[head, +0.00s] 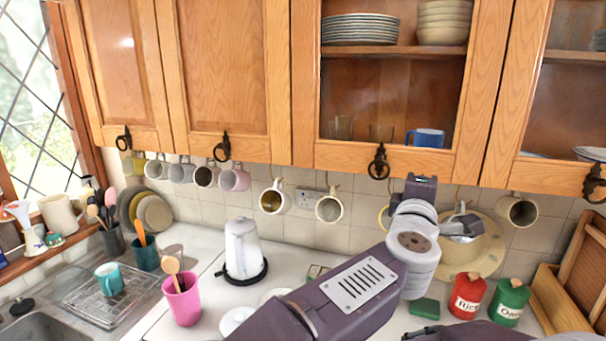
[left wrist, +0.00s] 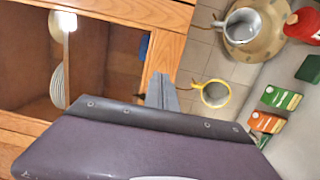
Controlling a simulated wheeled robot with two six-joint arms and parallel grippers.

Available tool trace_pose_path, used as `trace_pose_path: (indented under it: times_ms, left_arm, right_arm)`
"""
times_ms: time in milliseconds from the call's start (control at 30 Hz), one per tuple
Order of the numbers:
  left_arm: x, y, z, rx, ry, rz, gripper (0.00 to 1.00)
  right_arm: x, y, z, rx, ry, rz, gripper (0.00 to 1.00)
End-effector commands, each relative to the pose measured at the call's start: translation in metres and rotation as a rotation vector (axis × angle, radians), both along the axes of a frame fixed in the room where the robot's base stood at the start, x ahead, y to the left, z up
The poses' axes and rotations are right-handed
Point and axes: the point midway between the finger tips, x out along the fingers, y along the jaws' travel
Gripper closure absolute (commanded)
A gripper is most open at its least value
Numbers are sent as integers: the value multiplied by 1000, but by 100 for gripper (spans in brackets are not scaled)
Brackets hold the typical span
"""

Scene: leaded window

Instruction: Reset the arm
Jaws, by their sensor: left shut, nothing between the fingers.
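My left arm (head: 345,285) rises from the bottom middle of the head view. Its wrist is up in front of the lower edge of the wall cabinets. My left gripper (left wrist: 162,92) shows in the left wrist view as grey fingers past the purple housing. They are shut and hold nothing. In the head view its fingertips are not clearly visible behind the wrist. A yellow-rimmed mug (left wrist: 215,94) hangs close by; it is partly hidden behind my arm in the head view (head: 385,217). My right gripper is not in view.
Cabinets (head: 232,75) with dark handles overhang the counter. Several mugs hang below them, including a cream one (head: 329,207). A red canister (head: 467,296), green canister (head: 510,302), white kettle (head: 243,250) and pink cup (head: 182,300) stand on the counter.

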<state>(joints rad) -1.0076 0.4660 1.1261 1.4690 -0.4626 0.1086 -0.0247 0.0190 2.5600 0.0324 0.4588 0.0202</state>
Motion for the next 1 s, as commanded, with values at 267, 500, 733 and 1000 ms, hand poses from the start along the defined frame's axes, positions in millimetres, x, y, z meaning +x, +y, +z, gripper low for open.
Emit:
trace_pose_path:
  times_ms: [267,500,733,1000]
  left_arm:
    - [124,231,-23,223,-25,366,100]
    - [101,390,-173,794,152,304,100]
    - [-30,449,-333,1187,468,-84,100]
    - [-178,461,-421,1417,698,-594,100]
  right_arm:
    - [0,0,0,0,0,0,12]
    - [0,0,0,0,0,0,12]
    - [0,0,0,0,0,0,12]
    - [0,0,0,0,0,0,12]
